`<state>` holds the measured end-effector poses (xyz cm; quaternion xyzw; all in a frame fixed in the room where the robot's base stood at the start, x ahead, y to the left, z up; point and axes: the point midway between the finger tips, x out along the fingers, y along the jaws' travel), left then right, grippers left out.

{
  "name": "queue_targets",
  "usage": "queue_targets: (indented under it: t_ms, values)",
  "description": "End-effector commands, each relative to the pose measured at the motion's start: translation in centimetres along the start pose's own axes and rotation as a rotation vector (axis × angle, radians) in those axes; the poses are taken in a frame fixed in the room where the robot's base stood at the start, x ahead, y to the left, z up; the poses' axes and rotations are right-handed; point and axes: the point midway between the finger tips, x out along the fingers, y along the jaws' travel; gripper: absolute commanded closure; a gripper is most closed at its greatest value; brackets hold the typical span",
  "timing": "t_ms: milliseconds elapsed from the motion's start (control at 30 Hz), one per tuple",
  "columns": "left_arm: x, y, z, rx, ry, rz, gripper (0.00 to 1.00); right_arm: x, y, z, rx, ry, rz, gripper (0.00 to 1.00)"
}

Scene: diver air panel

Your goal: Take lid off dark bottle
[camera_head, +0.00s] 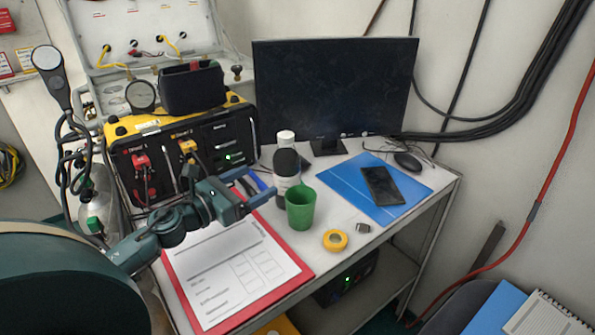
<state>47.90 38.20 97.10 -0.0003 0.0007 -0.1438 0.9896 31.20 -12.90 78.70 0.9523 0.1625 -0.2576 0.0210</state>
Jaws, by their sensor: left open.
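The dark bottle (285,165) stands upright on the table, left of centre and in front of the monitor. Its white lid (285,138) sits on top of it. A green cup (300,206) stands in front of the bottle and hides part of its lower side. My left gripper (256,186) is open and empty, left of the bottle, with its fingers pointing toward the bottle and below the height of the lid. It appears apart from the bottle. My right gripper is not in view.
A red clipboard (305,274) lies under my left arm. Yellow tape (335,240) and a small dark object (363,228) lie right of the cup. A phone (382,186) rests on a blue folder (350,188). The monitor (335,85) and the yellow-black air panel (185,150) stand behind.

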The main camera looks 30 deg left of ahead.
Motion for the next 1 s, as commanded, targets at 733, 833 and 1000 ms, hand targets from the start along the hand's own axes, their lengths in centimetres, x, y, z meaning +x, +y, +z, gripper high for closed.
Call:
queue_targets:
  t_ms: [733,833,1000]
  values:
    - [8.5,0.1,0.2,0.000,-0.002,0.001,0.17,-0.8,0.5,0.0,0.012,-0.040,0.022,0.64]
    - [9.9,0.3,0.2,-0.001,-0.004,0.001,0.17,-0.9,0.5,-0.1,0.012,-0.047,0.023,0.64]
    - [11.9,0.3,0.0,0.000,-0.001,0.000,0.17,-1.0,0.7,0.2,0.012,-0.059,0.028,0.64]
